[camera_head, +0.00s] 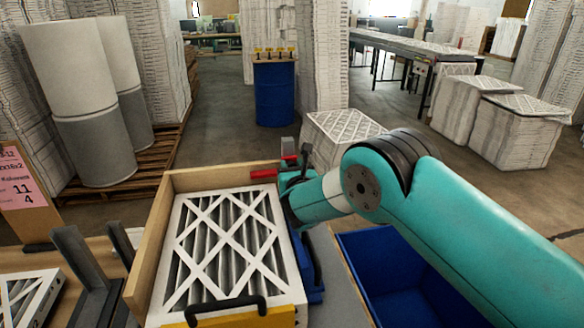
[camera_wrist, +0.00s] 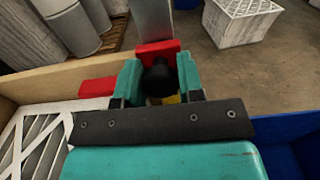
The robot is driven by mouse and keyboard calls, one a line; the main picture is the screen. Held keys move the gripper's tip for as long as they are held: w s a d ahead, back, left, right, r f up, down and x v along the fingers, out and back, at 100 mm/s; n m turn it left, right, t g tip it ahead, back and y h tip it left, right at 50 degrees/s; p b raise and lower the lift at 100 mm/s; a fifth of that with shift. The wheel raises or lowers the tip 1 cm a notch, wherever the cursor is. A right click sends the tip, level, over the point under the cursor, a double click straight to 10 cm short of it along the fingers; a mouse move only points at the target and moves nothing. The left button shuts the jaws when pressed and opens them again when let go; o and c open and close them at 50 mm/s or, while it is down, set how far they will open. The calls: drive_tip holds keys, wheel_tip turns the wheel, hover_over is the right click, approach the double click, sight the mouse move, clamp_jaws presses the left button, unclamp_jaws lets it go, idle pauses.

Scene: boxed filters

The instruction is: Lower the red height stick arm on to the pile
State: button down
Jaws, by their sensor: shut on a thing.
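The red height stick arm (camera_head: 264,173) reaches left over the far right corner of a wooden-sided box; its red bar also shows in the wrist view (camera_wrist: 97,87). Its red block (camera_wrist: 158,47) sits at a grey upright post (camera_wrist: 150,18). My gripper (camera_wrist: 160,80) is shut on a black knob (camera_wrist: 158,76) in front of that block; in the head view the gripper (camera_head: 289,180) is partly hidden by its own wrist. The pile of white-framed pleated filters (camera_head: 228,240) lies in the box, below and left of the arm. Any gap between bar and pile is unclear.
The box's wooden wall (camera_head: 150,236) stands left of the pile. A yellow strip with a black handle (camera_head: 228,306) is at its front. A blue bin (camera_head: 400,262) lies right, under my arm. Dark uprights (camera_head: 82,265) stand left. Stacked filters (camera_head: 338,135) stand beyond.

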drive_tip(key=c, duration=0.8)
unclamp_jaws()
drive_tip(key=shift+o, duration=0.2)
drive_tip(key=b+v, duration=0.8)
drive_tip(key=v, duration=0.9)
drive_tip(key=shift+s, duration=0.25)
drive_tip(key=shift+r, duration=0.15)
